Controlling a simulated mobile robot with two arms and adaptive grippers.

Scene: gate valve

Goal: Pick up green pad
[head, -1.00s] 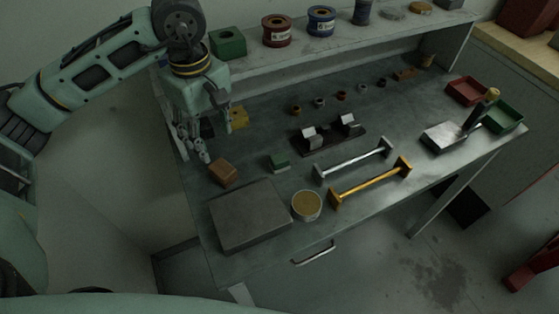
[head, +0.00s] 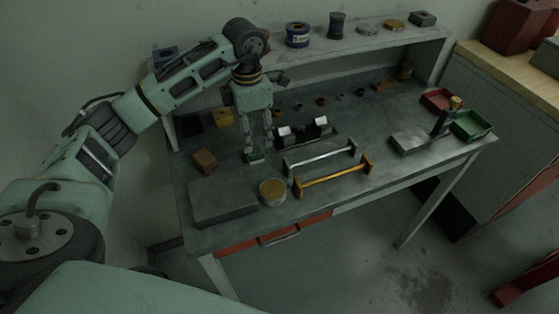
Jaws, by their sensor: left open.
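The green pad (head: 256,158) is a small green block on a light base, lying on the grey workbench (head: 225,240). My left gripper (head: 258,149) points down at it from above, its fingers open. The fingertips are close over the pad and hide part of it. From this view I cannot tell whether they touch it. My right gripper is not in view.
A brown block (head: 204,161) and a grey slab (head: 223,199) lie to the left. A round tin (head: 272,191), a silver bar (head: 320,159) and a yellow bar (head: 333,178) are to the right. A black fixture (head: 308,133) stands behind.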

